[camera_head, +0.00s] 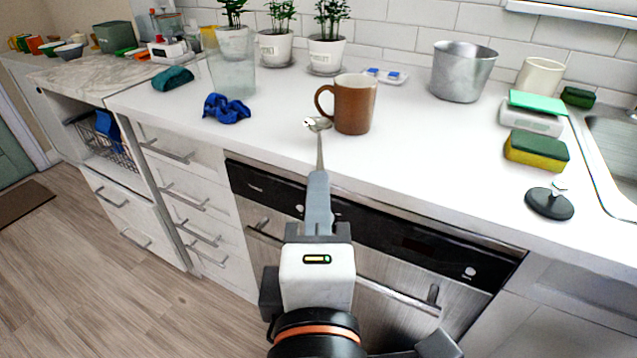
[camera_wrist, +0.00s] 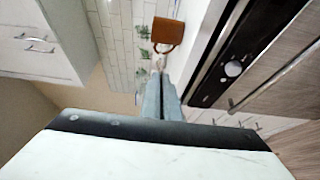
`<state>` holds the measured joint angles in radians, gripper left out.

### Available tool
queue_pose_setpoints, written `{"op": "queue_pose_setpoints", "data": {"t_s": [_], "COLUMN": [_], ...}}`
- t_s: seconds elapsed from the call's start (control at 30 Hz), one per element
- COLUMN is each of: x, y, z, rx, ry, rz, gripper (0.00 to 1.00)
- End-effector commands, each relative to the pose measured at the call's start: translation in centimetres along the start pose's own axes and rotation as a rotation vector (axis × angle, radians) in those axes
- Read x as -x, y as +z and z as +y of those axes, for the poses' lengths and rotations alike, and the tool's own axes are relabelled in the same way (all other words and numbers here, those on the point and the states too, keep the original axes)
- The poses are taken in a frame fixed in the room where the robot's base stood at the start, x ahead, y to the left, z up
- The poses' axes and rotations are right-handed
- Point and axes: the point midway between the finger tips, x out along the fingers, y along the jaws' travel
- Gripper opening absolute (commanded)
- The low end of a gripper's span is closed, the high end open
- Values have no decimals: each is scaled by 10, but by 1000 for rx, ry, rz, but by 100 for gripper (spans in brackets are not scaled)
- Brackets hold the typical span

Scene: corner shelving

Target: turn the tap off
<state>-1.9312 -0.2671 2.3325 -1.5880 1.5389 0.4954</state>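No tap can be made out in either view. Part of a steel sink (camera_head: 598,122) shows at the right edge of the head view, cut off by the frame. My gripper (camera_head: 318,178) is in front of the counter's front edge, left of the sink. Its grey fingers are together on the handle of a metal spoon (camera_head: 319,148), whose bowl points away from me, just left of the brown mug. In the wrist view the fingers (camera_wrist: 160,88) are also close together, with the mug (camera_wrist: 168,33) beyond them.
A glass vase (camera_head: 230,72) and blue cloth (camera_head: 226,109) stand left. A dishwasher (camera_head: 390,285) is below.

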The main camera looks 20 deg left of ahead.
Motion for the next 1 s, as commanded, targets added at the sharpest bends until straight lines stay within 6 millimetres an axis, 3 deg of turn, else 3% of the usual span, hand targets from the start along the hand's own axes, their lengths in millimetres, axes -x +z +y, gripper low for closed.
{"op": "queue_pose_setpoints", "data": {"t_s": [0.2, 0.43, 0.77, 1.0], "x": [26, 43, 43, 32], "y": [-1, -1, -1, -1], "z": [9, 16, 18, 14], "rx": [-1, -1, -8, -9], "ry": [0, 0, 0, 0], "rz": [4, 4, 5, 4], "gripper": [0, 0, 0, 0]}}
